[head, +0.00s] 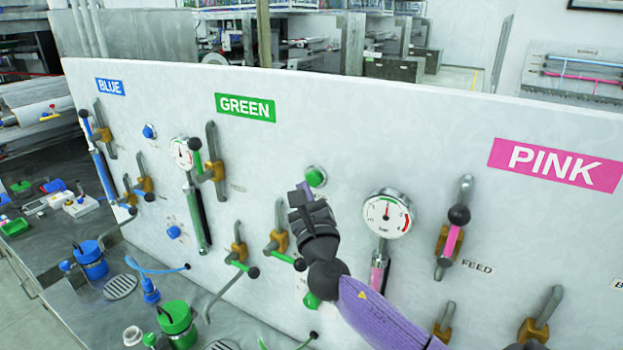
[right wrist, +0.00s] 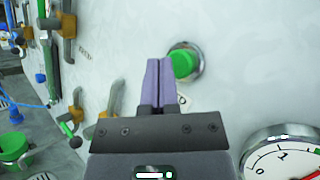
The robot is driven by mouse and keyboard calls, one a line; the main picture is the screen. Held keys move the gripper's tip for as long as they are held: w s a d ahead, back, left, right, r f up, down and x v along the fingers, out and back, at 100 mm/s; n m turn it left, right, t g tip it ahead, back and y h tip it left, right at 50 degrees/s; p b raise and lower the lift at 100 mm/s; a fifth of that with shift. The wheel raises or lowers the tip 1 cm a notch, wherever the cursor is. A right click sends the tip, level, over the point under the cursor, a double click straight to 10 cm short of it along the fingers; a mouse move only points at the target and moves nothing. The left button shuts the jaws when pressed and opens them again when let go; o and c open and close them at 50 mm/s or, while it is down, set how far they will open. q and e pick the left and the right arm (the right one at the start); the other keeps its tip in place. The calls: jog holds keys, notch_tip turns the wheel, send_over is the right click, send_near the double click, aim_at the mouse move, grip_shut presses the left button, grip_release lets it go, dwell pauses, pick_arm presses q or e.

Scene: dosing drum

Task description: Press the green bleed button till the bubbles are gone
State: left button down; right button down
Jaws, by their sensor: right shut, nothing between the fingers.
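The green button (head: 315,176) sits in a chrome ring on the upright white panel, right of the GREEN label. It also shows in the right wrist view (right wrist: 183,64), just right of my fingertips. My right gripper (head: 304,188) is shut and empty, its purple fingers (right wrist: 160,66) pointing at the panel beside the button. I cannot tell whether the fingers touch the button. The green section has a sight tube (head: 196,212) under a gauge (head: 182,152). Bubbles are too small to make out. My left gripper is not in view.
A pressure gauge (head: 387,213) stands out right of my right gripper. Valve levers with brass bodies (head: 278,240) stick out at lower left. A green pot (head: 176,320) and a blue pot (head: 91,262) stand on the bench. The panel above the button is clear.

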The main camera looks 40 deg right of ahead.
jog(key=shift+s+a+p, duration=0.25)
jog(key=shift+a+p, duration=0.05)
jog(key=shift+a, duration=0.5)
jog(key=shift+s+a+p, duration=0.2)
jog(key=shift+a+p, duration=0.05)
jog(key=shift+a, duration=0.55)
jog(key=shift+s+a+p, duration=0.25)
jog(key=shift+a+p, duration=0.05)
jog(key=shift+a, duration=0.5)
